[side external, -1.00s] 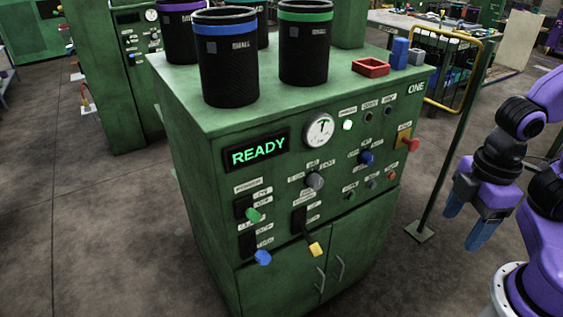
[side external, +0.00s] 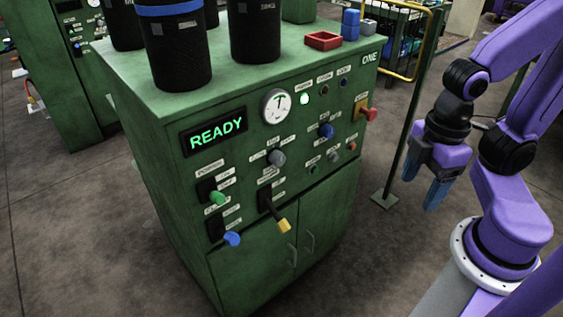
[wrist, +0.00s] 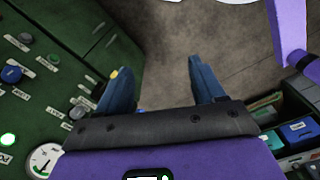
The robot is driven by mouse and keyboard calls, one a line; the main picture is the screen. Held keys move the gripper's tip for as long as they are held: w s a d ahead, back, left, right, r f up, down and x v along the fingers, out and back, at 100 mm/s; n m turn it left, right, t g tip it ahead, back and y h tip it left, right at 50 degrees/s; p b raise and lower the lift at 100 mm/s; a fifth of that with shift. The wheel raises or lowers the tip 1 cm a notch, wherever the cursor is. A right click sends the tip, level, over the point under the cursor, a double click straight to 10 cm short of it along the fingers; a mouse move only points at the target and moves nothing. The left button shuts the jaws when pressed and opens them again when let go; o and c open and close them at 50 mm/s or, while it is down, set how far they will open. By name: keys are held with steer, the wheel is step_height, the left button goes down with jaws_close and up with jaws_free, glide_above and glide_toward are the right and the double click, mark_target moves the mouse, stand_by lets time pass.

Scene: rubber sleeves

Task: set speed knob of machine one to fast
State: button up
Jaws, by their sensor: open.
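Machine one is a green cabinet (side external: 250,240) marked ONE, with a lit READY display (side external: 216,138). The wrist view shows the blue knob (wrist: 11,74) and grey knob (wrist: 77,112) at the left. My gripper (side external: 430,182) is open and empty, pointing down to the right of the cabinet, apart from the panel. Its fingers also show in the wrist view (wrist: 162,78).
The panel also has a yellow-tipped lever (side external: 283,225), green (side external: 217,198) and blue (side external: 232,239) levers, a dial gauge (side external: 277,106) and a red button (side external: 368,113). Black sleeves (side external: 182,50) and a red tray (side external: 323,40) stand on top. A post (side external: 405,130) rises behind my gripper.

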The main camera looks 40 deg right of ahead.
stand_by(0.4)
steer(key=w+a+f+m+y, duration=0.1)
steer(key=a+f+m+y, duration=0.25)
steer(key=a, duration=0.45)
steer(key=m+t+h, duration=0.4)
steer(key=m+t, duration=0.5)
steer(key=t, duration=0.4)
glide_toward(281, 159)
steer(key=x, duration=0.9)
steer(key=shift+w+f, duration=0.1)
steer(key=shift+c, duration=0.3)
steer(key=c, duration=1)
